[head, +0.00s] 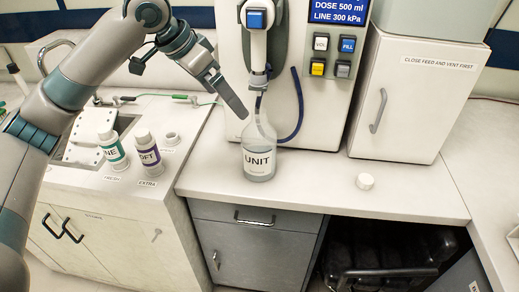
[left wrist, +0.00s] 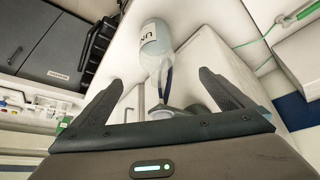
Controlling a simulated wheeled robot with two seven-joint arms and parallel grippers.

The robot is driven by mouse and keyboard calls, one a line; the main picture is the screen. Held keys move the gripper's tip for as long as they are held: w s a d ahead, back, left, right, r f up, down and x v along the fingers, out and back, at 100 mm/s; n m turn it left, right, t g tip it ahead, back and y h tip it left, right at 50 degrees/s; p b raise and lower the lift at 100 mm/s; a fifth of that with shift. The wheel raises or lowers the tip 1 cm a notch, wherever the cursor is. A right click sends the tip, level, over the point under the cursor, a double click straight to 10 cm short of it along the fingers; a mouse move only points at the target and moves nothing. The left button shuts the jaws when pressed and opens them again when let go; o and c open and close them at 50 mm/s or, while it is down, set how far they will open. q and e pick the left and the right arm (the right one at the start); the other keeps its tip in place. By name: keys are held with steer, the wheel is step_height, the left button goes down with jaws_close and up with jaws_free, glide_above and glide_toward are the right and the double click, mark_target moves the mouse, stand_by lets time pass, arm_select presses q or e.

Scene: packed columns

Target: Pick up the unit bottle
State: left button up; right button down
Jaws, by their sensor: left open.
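The unit bottle (head: 258,150) is a clear bottle with a white "UNIT" label. It stands upright on the white counter, under the dispenser's nozzle (head: 257,82). In the left wrist view the bottle (left wrist: 155,40) shows upside down, beyond the fingertips and roughly between them. My left gripper (head: 190,92) is open and empty, up and to the left of the bottle; one finger reaches close to the bottle's neck in the picture. Its two spread fingers also show in the left wrist view (left wrist: 161,80). Whether a finger touches the bottle cannot be told. My right gripper is not in view.
A green-labelled bottle (head: 112,150) and a purple-labelled bottle (head: 148,152) stand on the left counter. A white cabinet (head: 415,85) stands at right. The counter front is clear.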

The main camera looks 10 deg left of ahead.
arm_select(q)
steer(key=p, duration=0.2)
glide_toward(251, 127)
steer(key=f, duration=0.1)
steer(key=x, duration=0.4)
steer(key=p+x, duration=0.1)
steer(key=x, duration=0.1)
steer(key=shift+w+a, duration=0.15)
steer(key=shift+w, duration=0.15)
steer(key=shift+w+f, duration=0.2)
steer(key=shift+f, duration=0.35)
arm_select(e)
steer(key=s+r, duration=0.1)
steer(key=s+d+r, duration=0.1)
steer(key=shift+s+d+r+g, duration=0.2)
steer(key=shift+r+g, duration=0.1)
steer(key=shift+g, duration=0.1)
arm_select(q)
steer(key=shift+d, duration=0.25)
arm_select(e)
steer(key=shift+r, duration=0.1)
